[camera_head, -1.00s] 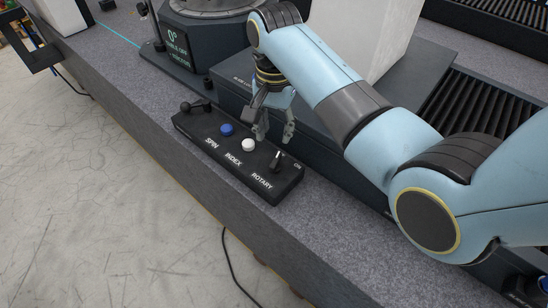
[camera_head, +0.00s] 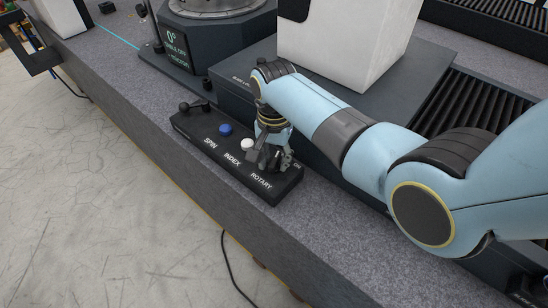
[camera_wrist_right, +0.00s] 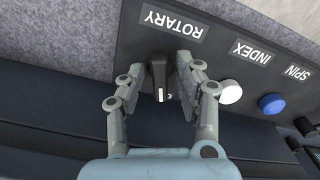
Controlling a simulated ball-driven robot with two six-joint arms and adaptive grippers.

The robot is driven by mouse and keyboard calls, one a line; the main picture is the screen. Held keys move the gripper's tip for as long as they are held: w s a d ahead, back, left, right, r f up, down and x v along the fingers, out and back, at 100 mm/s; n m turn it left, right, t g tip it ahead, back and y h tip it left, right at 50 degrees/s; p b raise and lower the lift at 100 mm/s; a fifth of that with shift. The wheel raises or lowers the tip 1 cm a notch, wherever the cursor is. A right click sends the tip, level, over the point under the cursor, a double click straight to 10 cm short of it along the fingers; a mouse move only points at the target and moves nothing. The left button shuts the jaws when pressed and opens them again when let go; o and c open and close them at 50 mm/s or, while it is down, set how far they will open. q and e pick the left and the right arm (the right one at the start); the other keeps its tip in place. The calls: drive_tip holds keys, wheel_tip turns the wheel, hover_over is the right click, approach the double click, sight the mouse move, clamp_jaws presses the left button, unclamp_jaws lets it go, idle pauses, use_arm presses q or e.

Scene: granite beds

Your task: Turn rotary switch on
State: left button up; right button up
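The rotary switch is a black knob (camera_wrist_right: 158,75) beside the ROTARY label on the dark control panel (camera_head: 196,138). In the right wrist view it sits between the two fingers of my right gripper (camera_wrist_right: 160,76). The fingers are open around the knob, and a narrow gap shows on each side. In the head view my right gripper (camera_head: 273,162) is down at the panel's near right end and hides most of the knob. My left gripper is not in view.
A white button (camera_wrist_right: 229,92) and a blue button (camera_wrist_right: 271,103) are beside the knob. A black lever (camera_head: 194,106) stands at the SPIN end. A dark raised bed with a white block (camera_head: 340,45) lies behind the panel. Granite in front is clear.

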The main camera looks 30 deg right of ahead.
clamp_jaws()
drive_tip(key=shift+r+m+p, duration=0.15)
drive_tip(key=shift+m+p, duration=0.8)
drive_tip(key=shift+m, duration=0.15)
drive_tip(key=m+p, duration=0.1)
drive_tip(key=m, duration=0.1)
drive_tip(key=shift+m, duration=0.3)
drive_tip(key=m+p, duration=0.2)
drive_tip(key=m, duration=0.1)
drive_tip(key=shift+m, duration=0.3)
drive_tip(key=shift+w+m+p, duration=0.1)
drive_tip(key=shift+m+p, duration=0.3)
drive_tip(key=shift+m, duration=1.5)
